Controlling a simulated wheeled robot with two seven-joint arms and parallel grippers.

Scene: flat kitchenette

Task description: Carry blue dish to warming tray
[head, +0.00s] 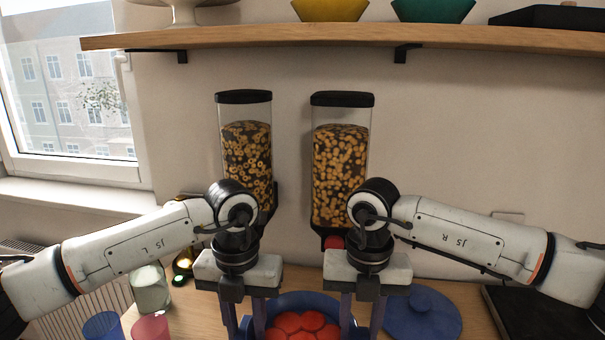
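The blue dish (285,300) stands at the bottom middle of the head view, with several round red pieces in it; its near part is cut off by the picture edge. My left gripper (245,322) is over its left rim and my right gripper (361,322) is over its right rim. Both point down, with a clear gap between their fingers. The fingertips are at or below the picture edge, so contact with the dish is hidden. A flat dark slab (535,312), perhaps the warming tray, lies at the right edge, partly under my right arm.
A round blue lid (422,318) with a knob lies right of the dish. A pale green jar (150,290), a blue cup (103,326) and a pink cup (150,328) stand at left. Two cereal dispensers (246,150) (341,165) hang behind. A wooden shelf (300,38) runs above.

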